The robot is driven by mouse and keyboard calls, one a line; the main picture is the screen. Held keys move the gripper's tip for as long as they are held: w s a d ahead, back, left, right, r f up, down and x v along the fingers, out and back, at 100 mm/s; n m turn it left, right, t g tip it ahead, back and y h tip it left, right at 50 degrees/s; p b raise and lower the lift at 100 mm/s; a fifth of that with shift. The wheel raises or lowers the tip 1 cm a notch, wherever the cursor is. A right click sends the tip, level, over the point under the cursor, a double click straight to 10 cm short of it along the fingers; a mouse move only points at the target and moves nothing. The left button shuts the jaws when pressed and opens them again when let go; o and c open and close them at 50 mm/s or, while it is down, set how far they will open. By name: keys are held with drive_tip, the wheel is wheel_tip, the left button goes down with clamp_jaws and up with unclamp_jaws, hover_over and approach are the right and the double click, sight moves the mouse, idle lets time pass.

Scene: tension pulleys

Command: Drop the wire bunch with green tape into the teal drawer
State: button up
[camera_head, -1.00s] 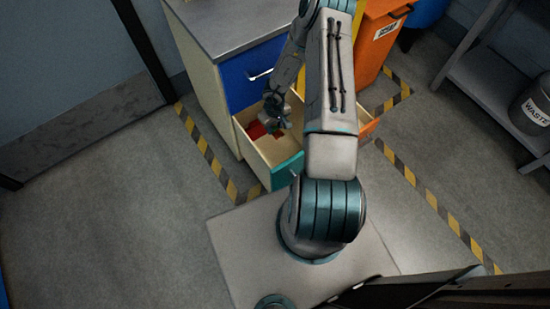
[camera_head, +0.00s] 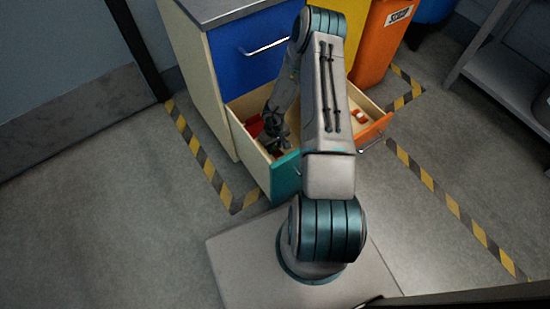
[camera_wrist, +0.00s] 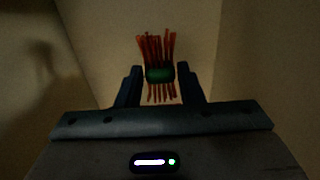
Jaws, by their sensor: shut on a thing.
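The teal drawer (camera_head: 286,177) is pulled open at the bottom of the cabinet, and a red thing (camera_head: 254,126) shows inside it. My gripper (camera_head: 272,140) is down in the drawer opening. In the wrist view my gripper (camera_wrist: 160,88) is shut on the wire bunch (camera_wrist: 156,48), reddish-orange wires bound with green tape (camera_wrist: 160,74). The wires stick out above and below the tape between the fingers. Pale drawer walls surround the gripper in the wrist view. In the head view the bunch cannot be made out behind the gripper.
An orange-fronted drawer (camera_head: 374,132) stands open to the right of my arm, with small red and white things inside. A closed blue drawer (camera_head: 247,62) is above the teal one. An orange bin (camera_head: 380,45) and a metal shelf (camera_head: 505,75) stand at right. The floor at left is clear.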

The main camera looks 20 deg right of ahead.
sight(274, 148)
wheel_tip(274, 148, down, 7)
drive_tip(key=b, duration=0.3)
drive_tip(key=shift+f, duration=0.15)
drive_tip(key=shift+f+b, duration=0.3)
drive_tip(key=shift+f, duration=0.3)
drive_tip(key=o, duration=1)
wheel_tip(274, 148, up, 13)
drive_tip(key=p, duration=0.6)
drive_tip(key=shift+r+p, duration=0.15)
drive_tip(key=shift+p, duration=0.2)
